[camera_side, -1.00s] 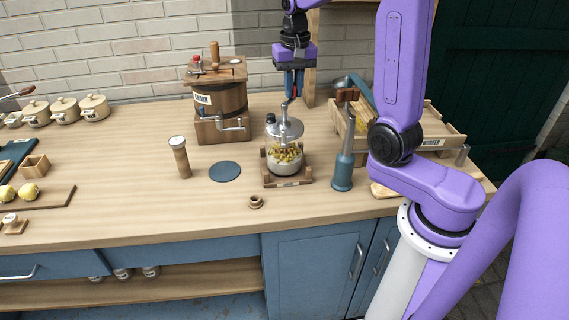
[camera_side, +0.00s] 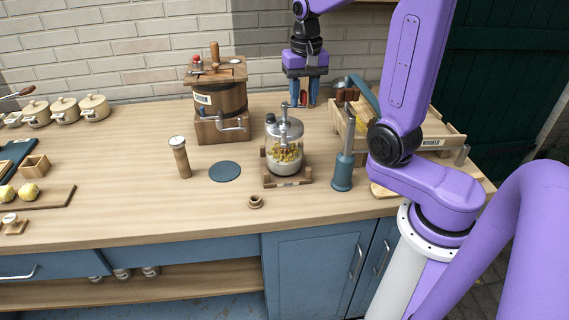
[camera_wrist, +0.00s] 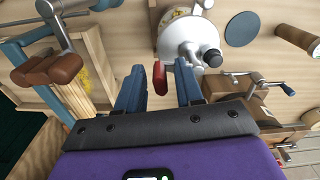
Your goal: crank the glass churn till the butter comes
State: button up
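The glass churn (camera_side: 285,158) stands upright in a wooden cradle (camera_side: 289,183) on the counter, with yellow lumps above white liquid inside. Its metal lid and crank show in the wrist view (camera_wrist: 190,35), where the glass is mostly hidden beneath. The crank's red knob (camera_side: 303,97) is on the back right of the lid. My gripper (camera_side: 303,103) points down over the knob. In the wrist view the red knob (camera_wrist: 160,75) sits between the two blue fingers (camera_wrist: 160,68), with a gap visible on each side. The fingers are apart.
A blue-grey upright post (camera_side: 343,172) stands close right of the churn, with a wooden tray behind it. A wooden box mill (camera_side: 220,100) with a crank stands back left.

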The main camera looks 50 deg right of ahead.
jog(key=shift+o, duration=0.7)
jog(key=shift+r, duration=0.15)
jog(key=shift+r, duration=3.4)
jog(key=shift+a, duration=0.1)
